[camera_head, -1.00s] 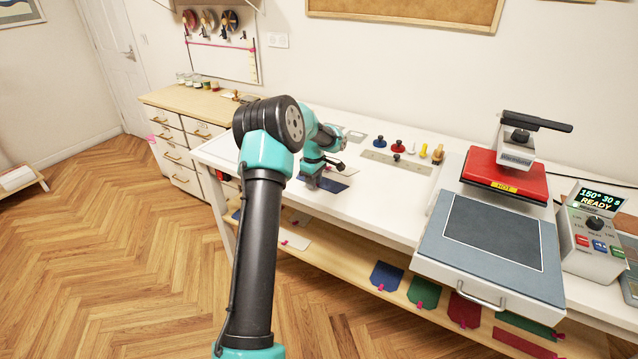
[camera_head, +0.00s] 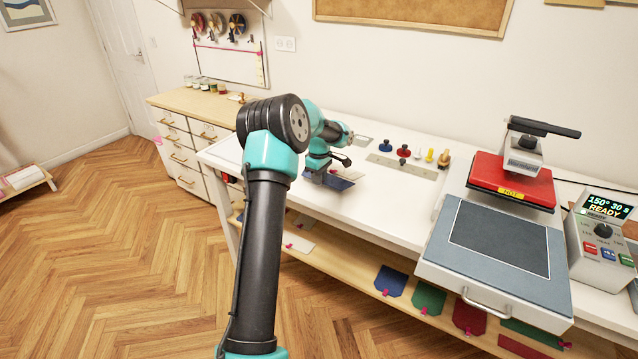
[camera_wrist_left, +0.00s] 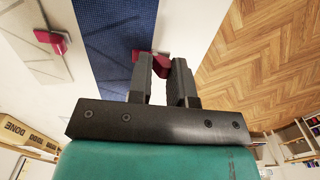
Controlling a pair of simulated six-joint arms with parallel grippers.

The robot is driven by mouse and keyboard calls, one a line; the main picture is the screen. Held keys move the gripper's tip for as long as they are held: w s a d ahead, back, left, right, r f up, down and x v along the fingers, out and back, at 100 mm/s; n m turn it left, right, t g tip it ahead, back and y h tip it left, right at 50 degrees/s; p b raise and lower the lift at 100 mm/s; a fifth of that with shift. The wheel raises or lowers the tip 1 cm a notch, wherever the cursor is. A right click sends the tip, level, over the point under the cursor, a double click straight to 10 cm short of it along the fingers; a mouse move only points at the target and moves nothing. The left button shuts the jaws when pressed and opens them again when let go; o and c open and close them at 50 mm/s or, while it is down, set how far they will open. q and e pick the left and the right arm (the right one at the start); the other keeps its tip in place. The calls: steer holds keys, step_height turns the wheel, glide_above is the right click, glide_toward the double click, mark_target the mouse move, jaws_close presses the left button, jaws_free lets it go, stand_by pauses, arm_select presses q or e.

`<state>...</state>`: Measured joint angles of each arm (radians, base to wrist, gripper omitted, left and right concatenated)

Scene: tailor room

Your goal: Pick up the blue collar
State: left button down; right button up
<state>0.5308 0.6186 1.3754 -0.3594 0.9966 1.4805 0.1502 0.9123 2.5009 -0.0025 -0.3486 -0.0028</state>
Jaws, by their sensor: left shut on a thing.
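The blue collar (camera_head: 341,183) is a dark blue piece at the near edge of the white table in the head view, just right of my left gripper (camera_head: 315,179). In the left wrist view the blue collar (camera_wrist_left: 112,50) shows beside the fingers, with a red tab (camera_wrist_left: 152,62) at the fingertips. My left gripper (camera_wrist_left: 165,75) is shut at the tab end of the collar. Whether the collar is clear of the table cannot be told. My right gripper is not in view.
A pale piece with a red tab (camera_wrist_left: 52,45) lies beside the collar. A heat press (camera_head: 497,250) reading READY stands to the right. Colored pieces, including a blue one (camera_head: 389,281), lie on the lower shelf. Several knobbed tools (camera_head: 403,151) stand behind on the table.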

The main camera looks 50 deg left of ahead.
arm_select(q)
steer(key=s+d+r, duration=0.2)
steer(key=s+d, duration=0.8)
steer(key=d, duration=0.2)
steer(key=shift+s, duration=0.15)
steer(key=shift+d, duration=0.1)
stand_by(0.4)
